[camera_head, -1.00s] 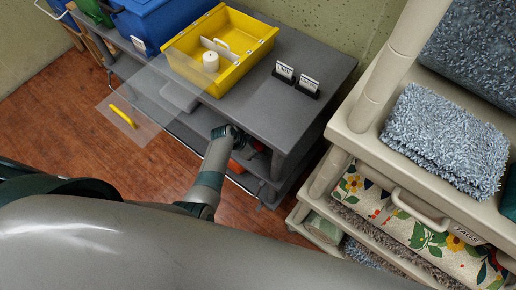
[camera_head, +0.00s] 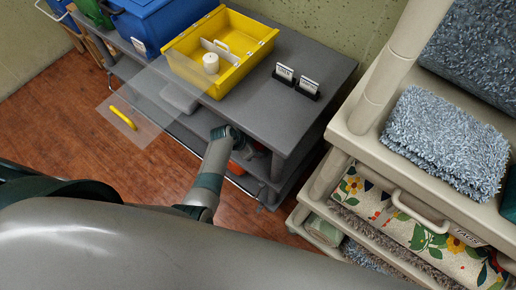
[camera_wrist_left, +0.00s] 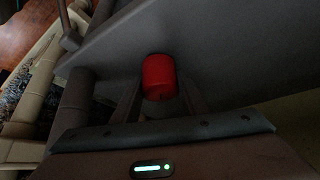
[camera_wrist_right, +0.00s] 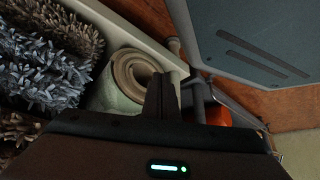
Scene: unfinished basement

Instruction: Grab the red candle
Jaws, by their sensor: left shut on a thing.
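The red candle (camera_wrist_left: 159,77) is a short cylinder seen in the left wrist view. My left gripper (camera_wrist_left: 161,90) is shut on it, with one finger on each side. In the head view my left wrist (camera_head: 226,136) reaches in under the grey cart's top (camera_head: 255,100), and the candle itself cannot be made out there. My right gripper (camera_wrist_right: 162,80) shows in the right wrist view with its fingers together and nothing between them.
A beige shelf with folded towels (camera_head: 445,140) stands at the right. A rolled mat (camera_wrist_right: 125,82) lies near my right gripper.

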